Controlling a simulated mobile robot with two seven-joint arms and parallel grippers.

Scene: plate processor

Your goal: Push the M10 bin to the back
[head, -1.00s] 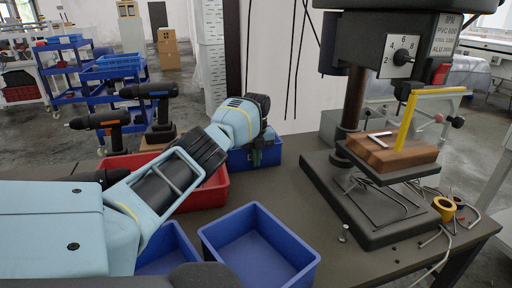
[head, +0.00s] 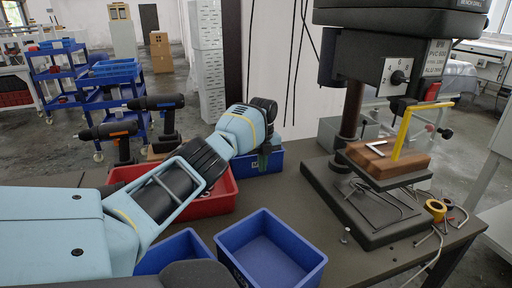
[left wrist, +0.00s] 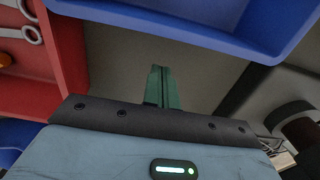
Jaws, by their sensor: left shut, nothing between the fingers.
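Three blue bins stand on the dark table. One is at the back (head: 268,164), beside the red bin. Two are in front, a larger one (head: 262,222) and a partly hidden one (head: 168,247). Labels are too small or covered to tell surely which is M10. My left gripper (head: 263,160) points down at the back blue bin, its green fingers against or just before it; contact cannot be told. In the left wrist view the fingers (left wrist: 162,85) are shut and empty, with a blue bin (left wrist: 200,40) beyond them. My right gripper is out of view.
A red bin (head: 222,195) with tools lies under my left arm. A drill press (head: 352,205) stands on the right with a wood block (head: 385,160). Two drills (head: 120,140) are at the back left. The table between the front bin and press is mostly clear.

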